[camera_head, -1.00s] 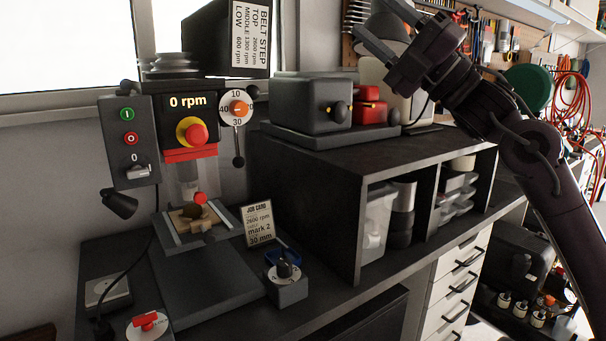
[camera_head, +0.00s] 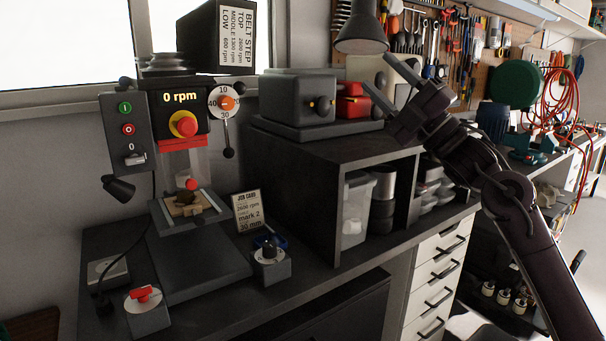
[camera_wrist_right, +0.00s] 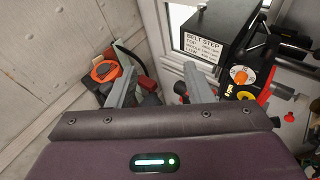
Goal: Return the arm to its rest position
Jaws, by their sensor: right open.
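My right arm comes in from the lower right of the head view. Its gripper (camera_head: 388,84) is open and empty, raised in front of the shelf unit and well to the right of the drill press. In the right wrist view the two fingers (camera_wrist_right: 160,90) stand apart with nothing between them. The drill press shows 0 rpm above its red and yellow stop button (camera_head: 184,125). A wooden workpiece (camera_head: 183,205) lies on the press table (camera_head: 205,213) under the clear guard. My left gripper is not in view.
A dark shelf unit (camera_head: 300,160) with a grey box (camera_head: 298,100) and a red box (camera_head: 352,102) on top stands behind my gripper. A lamp (camera_head: 362,30) hangs near it. A job card (camera_head: 247,212) and a knob box (camera_head: 270,262) sit right of the press.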

